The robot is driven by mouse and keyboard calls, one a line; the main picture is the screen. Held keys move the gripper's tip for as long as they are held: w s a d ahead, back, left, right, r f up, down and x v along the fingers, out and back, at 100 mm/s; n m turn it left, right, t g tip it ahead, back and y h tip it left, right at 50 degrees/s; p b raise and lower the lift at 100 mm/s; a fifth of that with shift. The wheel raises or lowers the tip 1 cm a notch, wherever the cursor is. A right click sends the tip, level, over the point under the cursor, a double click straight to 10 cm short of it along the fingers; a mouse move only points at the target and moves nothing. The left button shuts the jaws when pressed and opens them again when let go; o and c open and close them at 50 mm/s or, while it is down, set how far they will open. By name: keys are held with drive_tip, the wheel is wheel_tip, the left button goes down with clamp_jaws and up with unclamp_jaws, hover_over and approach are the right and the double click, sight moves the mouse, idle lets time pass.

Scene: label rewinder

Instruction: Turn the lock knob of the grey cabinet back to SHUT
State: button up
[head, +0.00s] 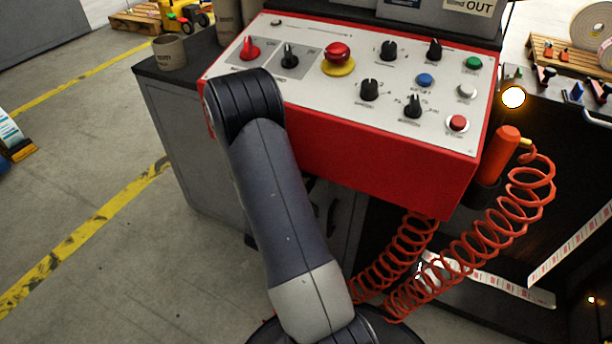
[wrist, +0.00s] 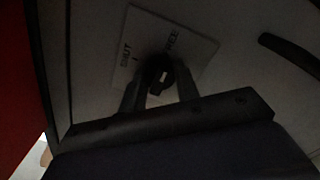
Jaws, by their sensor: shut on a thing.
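In the dark wrist view, a pale label plate (wrist: 195,42) on the grey cabinet front carries the words SHUT at left and FREE at right. The dark lock knob (wrist: 160,68) sits at the plate's lower edge. My gripper (wrist: 160,88) has one finger on each side of the knob and is shut on it. The knob's exact pointing is hard to make out in the shadow. In the head view the grey cabinet (head: 188,140) stands below the red console, and my arm and the console hide the knob and my gripper.
The red control console (head: 380,165) overhangs the cabinet front, with several knobs and buttons on top. A dark handle (wrist: 288,52) lies right of the plate. Orange coiled cords (head: 470,235) hang at right. Open floor lies at left.

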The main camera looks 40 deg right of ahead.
drive_tip(key=shift+c, duration=1.2)
drive_tip(key=n, duration=0.4)
drive_tip(key=shift+n+p, duration=0.3)
drive_tip(key=shift+p, duration=0.05)
drive_tip(key=n+p, duration=0.1)
drive_tip(key=n, duration=0.3)
drive_tip(key=shift+n, duration=0.3)
drive_tip(key=n+p, duration=0.2)
drive_tip(key=n, duration=0.3)
drive_tip(key=shift+s+p, duration=0.1)
drive_tip(key=shift+p, duration=0.2)
drive_tip(key=shift+n+p, duration=0.75)
drive_tip(key=shift+n, duration=1.15)
